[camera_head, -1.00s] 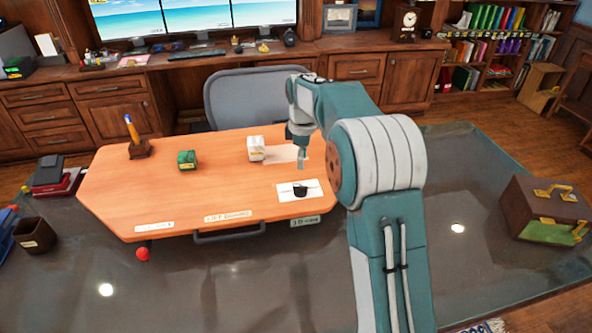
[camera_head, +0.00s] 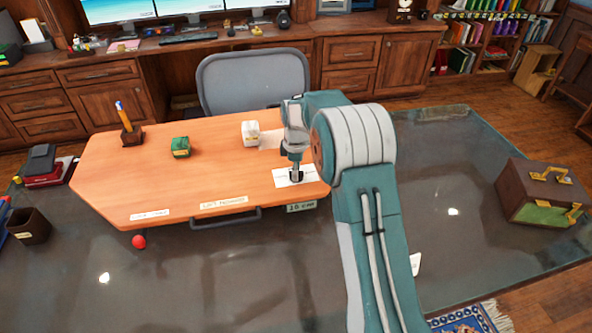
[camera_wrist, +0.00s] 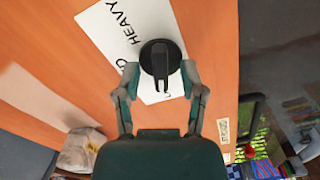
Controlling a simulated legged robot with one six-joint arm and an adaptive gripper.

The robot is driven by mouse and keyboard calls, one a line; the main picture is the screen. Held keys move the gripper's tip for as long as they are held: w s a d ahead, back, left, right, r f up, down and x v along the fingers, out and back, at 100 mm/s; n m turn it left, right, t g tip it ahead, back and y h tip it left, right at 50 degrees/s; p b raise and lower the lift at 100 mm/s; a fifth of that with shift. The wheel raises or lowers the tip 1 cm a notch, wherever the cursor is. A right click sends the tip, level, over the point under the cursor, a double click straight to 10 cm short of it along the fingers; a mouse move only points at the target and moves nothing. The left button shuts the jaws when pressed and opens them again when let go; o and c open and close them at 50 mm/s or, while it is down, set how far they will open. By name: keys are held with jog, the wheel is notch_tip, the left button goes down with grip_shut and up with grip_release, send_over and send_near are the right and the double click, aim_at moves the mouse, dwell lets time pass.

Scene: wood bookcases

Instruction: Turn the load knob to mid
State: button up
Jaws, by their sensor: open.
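The black round load knob (camera_wrist: 150,58), with a raised bar grip, sits on a white card (camera_wrist: 105,25) marked "HEAVY". In the wrist view the bar runs roughly up and down the picture. Other lettering on the card is partly hidden. My gripper (camera_wrist: 159,72) is open, with one finger on each side of the knob's lower part; I cannot tell whether they touch it. In the head view my gripper (camera_head: 296,174) is low over the card (camera_head: 285,181) near the desk's right end and mostly covers the knob.
The orange desk (camera_head: 200,185) also holds a white block (camera_head: 250,133), a green block (camera_head: 181,147) and a pen holder (camera_head: 132,137). A grey chair (camera_head: 255,80) stands behind it. A red ball (camera_head: 139,242) shows at the front edge. A brown case (camera_head: 525,195) lies at right.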

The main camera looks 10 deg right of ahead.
grip_shut()
jog(key=shift+m, duration=0.4)
jog(key=m, duration=0.5)
jog(key=shift+m, duration=0.4)
jog(key=m, duration=0.3)
jog(key=shift+m, duration=0.3)
jog(key=shift+f+m, duration=0.1)
jog(key=shift+m, duration=1.7)
